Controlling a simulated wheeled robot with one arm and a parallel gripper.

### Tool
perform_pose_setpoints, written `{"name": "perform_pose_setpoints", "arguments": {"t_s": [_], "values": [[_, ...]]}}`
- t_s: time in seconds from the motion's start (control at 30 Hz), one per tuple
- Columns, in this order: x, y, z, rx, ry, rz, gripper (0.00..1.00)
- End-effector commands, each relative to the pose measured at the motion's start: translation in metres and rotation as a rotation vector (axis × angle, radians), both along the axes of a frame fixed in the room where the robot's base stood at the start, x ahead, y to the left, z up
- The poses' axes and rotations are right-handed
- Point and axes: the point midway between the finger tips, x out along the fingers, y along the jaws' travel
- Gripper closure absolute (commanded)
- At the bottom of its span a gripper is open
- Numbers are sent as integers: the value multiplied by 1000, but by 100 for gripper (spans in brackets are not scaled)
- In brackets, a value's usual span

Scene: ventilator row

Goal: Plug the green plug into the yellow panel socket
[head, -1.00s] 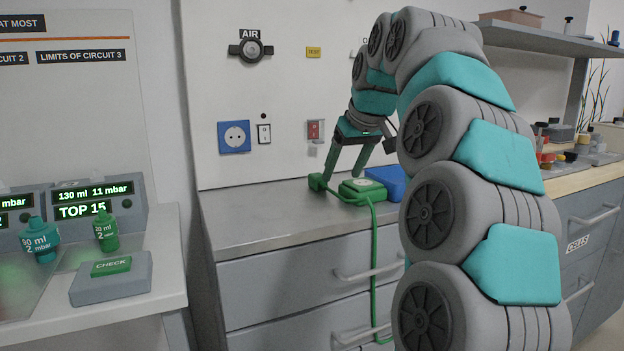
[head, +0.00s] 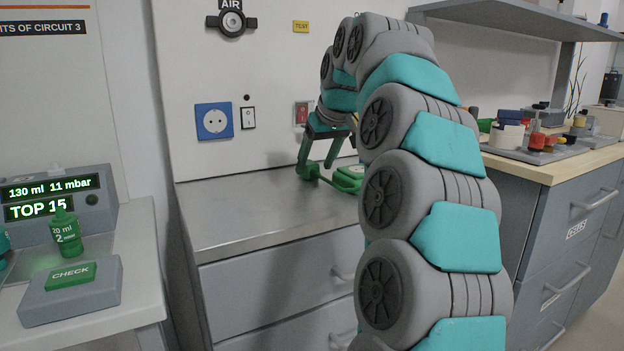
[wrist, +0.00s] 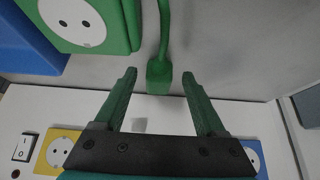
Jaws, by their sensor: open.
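The green plug (head: 311,172) lies on the steel counter with its green cable attached. It also shows in the wrist view (wrist: 159,77), between the fingertips of my gripper (wrist: 159,75). My gripper is open, its fingers either side of the plug; no grip shows. In the head view my gripper (head: 315,168) points down at the counter beside the green socket box (head: 350,176). The yellow panel socket (wrist: 62,147) shows at the lower left of the wrist view, with round white face partly cut by my gripper. My arm hides it in the head view.
A blue box (wrist: 28,42) lies beside the green box. The wall panel carries a blue socket (head: 213,121), a white switch (head: 248,118) and a red switch (head: 302,113). The counter (head: 255,205) left of my gripper is clear. A shelf (head: 510,22) overhangs at right.

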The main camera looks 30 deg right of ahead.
Motion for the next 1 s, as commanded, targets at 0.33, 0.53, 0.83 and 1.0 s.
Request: {"name": "perform_pose_setpoints", "arguments": {"t_s": [0.33,0.53,0.83,1.0], "values": [[11,0,-17,-1,-1,-1,28],[11,0,-17,-1,-1,-1,28],[11,0,-17,0,0,0,28],[11,0,-17,0,0,0,34]]}}
